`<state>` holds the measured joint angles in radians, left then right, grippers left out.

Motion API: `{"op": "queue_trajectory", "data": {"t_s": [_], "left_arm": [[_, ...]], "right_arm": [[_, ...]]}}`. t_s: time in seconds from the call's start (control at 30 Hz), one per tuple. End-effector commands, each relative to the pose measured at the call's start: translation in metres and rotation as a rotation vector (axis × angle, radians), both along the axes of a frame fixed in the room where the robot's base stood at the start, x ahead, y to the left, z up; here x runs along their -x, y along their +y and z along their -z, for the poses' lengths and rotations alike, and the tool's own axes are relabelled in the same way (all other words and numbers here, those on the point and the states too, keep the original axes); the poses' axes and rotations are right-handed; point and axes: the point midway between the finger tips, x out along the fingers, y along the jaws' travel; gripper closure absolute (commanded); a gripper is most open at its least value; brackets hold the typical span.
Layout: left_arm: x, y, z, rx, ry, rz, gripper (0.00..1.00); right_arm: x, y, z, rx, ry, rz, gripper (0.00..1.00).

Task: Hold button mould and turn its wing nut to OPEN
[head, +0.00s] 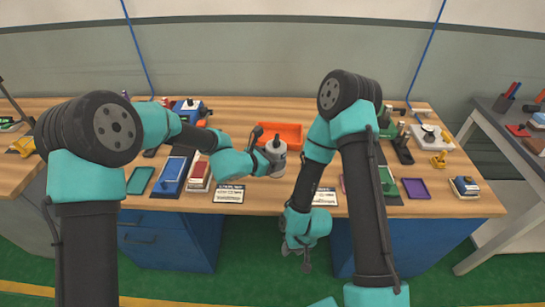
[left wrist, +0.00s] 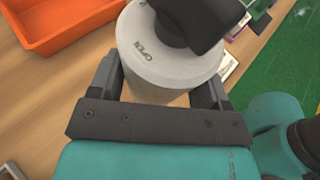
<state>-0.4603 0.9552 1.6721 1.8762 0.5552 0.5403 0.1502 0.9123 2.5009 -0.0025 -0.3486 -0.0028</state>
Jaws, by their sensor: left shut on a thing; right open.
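The button mould (head: 276,158) is a light grey cylinder standing up near the middle of the wooden table, with a dark wing nut (head: 277,141) on top. My left gripper (head: 266,160) is shut on its side. The left wrist view shows the grey body (left wrist: 165,66) between the two dark fingers (left wrist: 162,85). A large black part, seemingly the wing nut (left wrist: 195,22), covers part of that face. My right gripper (head: 297,256) is open and empty, in front of the table edge and away from the mould.
An orange tray (head: 292,129) stands just behind the mould and also shows in the left wrist view (left wrist: 62,18). Two printed cards (head: 229,194) lie along the front edge. Coloured trays and blocks stand left and right. A blue tray (head: 171,176) lies to the left.

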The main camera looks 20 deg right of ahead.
Motion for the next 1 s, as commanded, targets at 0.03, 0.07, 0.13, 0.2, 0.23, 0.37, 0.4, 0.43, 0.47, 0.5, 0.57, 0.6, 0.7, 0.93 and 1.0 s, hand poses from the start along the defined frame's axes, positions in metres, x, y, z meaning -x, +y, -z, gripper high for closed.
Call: {"op": "queue_trajectory", "data": {"t_s": [0.03, 0.07, 0.13, 0.2, 0.23, 0.37, 0.4, 0.43, 0.47, 0.5, 0.57, 0.6, 0.7, 0.93, 1.0], "left_arm": [[0.0, 0.0, 0.0, 0.002, -0.001, 0.0, 0.75], [0.0, 0.0, 0.001, 0.002, -0.001, 0.0, 0.75], [0.0, 0.0, 0.002, 0.002, -0.001, 0.0, 0.75], [0.0, 0.0, 0.004, 0.001, -0.002, 0.001, 0.75], [0.0, 0.0, 0.005, 0.002, -0.001, 0.0, 0.75], [0.0, 0.0, 0.008, 0.001, -0.001, 0.0, 0.75], [0.0, 0.0, 0.008, 0.001, 0.0, 0.0, 0.75], [0.0, 0.0, 0.009, 0.001, 0.0, 0.0, 0.75], [0.0, 0.0, 0.01, 0.001, 0.0, 0.0, 0.75], [0.0, 0.0, 0.011, 0.001, 0.0, 0.0, 0.75], [0.0, 0.0, 0.012, 0.002, -0.001, 0.0, 0.75], [0.0, 0.0, 0.013, 0.002, -0.001, 0.0, 0.75], [0.0, 0.0, 0.015, 0.002, -0.001, 0.0, 0.75], [0.0, 0.0, 0.019, 0.002, -0.001, 0.0, 0.75], [0.0, 0.0, 0.021, 0.002, -0.001, 0.0, 0.75]], "right_arm": [[0.0, 0.0, 0.0, 0.0, 0.0, 0.0, 0.57], [0.0, 0.0, 0.0, 0.0, 0.0, 0.0, 0.57], [0.0, 0.0, 0.0, 0.0, 0.0, 0.0, 0.57], [0.0, 0.0, 0.0, 0.0, 0.0, 0.0, 0.57], [0.0, 0.0, 0.0, 0.0, 0.0, 0.0, 0.57], [0.0, 0.0, 0.0, 0.0, 0.0, 0.0, 0.57], [0.0, 0.0, 0.0, 0.0, 0.0, 0.0, 0.57], [0.0, 0.0, 0.0, 0.0, 0.0, 0.0, 0.57], [0.0, 0.0, 0.0, 0.0, 0.0, 0.0, 0.57], [0.0, 0.0, 0.0, 0.0, 0.0, 0.0, 0.57], [0.0, 0.0, 0.0, 0.0, 0.0, 0.0, 0.57], [0.0, 0.0, 0.0, 0.0, 0.0, 0.0, 0.57], [0.0, 0.0, 0.0, 0.0, 0.0, 0.0, 0.57], [0.0, 0.0, 0.0, 0.0, 0.0, 0.0, 0.57], [0.0, 0.0, 0.0, 0.0, 0.0, 0.0, 0.57]]}}
